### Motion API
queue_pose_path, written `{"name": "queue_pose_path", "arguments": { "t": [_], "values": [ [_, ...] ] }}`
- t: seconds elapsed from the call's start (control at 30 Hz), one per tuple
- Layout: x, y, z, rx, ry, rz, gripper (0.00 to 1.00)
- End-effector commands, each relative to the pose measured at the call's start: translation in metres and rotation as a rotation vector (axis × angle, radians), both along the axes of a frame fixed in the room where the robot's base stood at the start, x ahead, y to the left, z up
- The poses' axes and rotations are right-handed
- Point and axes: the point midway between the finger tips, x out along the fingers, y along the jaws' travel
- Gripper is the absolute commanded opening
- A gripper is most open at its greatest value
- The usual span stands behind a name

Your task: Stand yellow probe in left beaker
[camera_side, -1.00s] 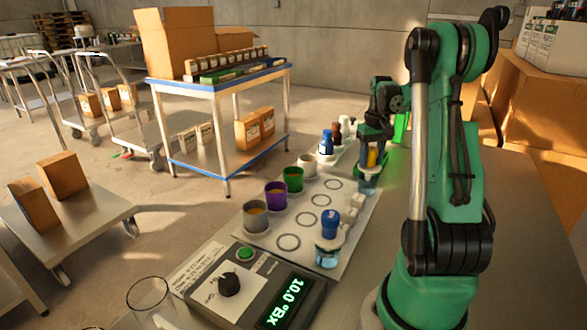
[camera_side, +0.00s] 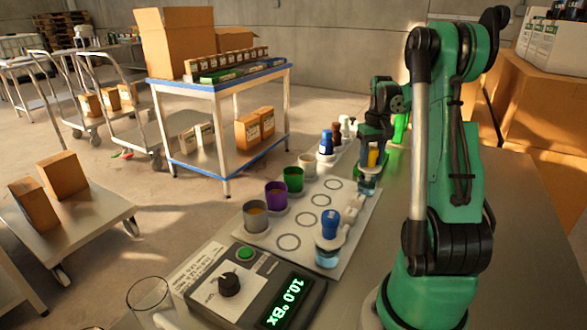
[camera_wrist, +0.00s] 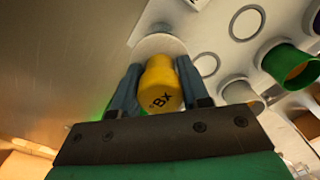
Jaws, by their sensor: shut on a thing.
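The yellow probe (camera_side: 373,158) is upright between the jaws of my gripper (camera_side: 371,150). In the wrist view its yellow cap (camera_wrist: 160,84), marked °Bx, sits between the two blue fingers. A clear beaker with bluish liquid (camera_side: 368,185) stands directly below the jaws at the far right of the white board. The probe's lower end is hidden, so I cannot tell how deep it reaches into that beaker. A second clear beaker (camera_side: 327,256) stands nearer the camera, with a blue-capped probe (camera_side: 328,224) in it.
The white board (camera_side: 262,238) has several printed circles and a row of grey, purple, green and white cups (camera_side: 276,194). Blue, brown and white-topped bottles (camera_side: 326,142) stand behind. A meter reading 10.0 °Bx (camera_side: 282,301) is in front. The bench to the right is clear.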

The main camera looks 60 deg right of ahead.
Motion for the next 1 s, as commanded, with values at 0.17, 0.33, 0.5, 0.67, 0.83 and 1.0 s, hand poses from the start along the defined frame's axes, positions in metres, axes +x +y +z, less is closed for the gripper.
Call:
{"name": "queue_pose_path", "arguments": {
  "t": [0.17, 0.33, 0.5, 0.67, 0.83, 1.0],
  "values": [
    [0.000, 0.000, -0.002, 0.000, 0.000, 0.000, 0.00],
    [0.000, 0.000, -0.006, 0.000, 0.000, 0.000, 0.00],
    [0.000, 0.000, -0.009, 0.000, 0.000, 0.000, 0.00],
    [0.000, 0.000, -0.012, 0.000, 0.000, 0.000, 0.00],
    [0.000, 0.000, -0.012, 0.000, 0.000, 0.000, 0.53],
    [0.000, 0.000, -0.012, 0.000, 0.000, 0.000, 0.53]
  ]
}}
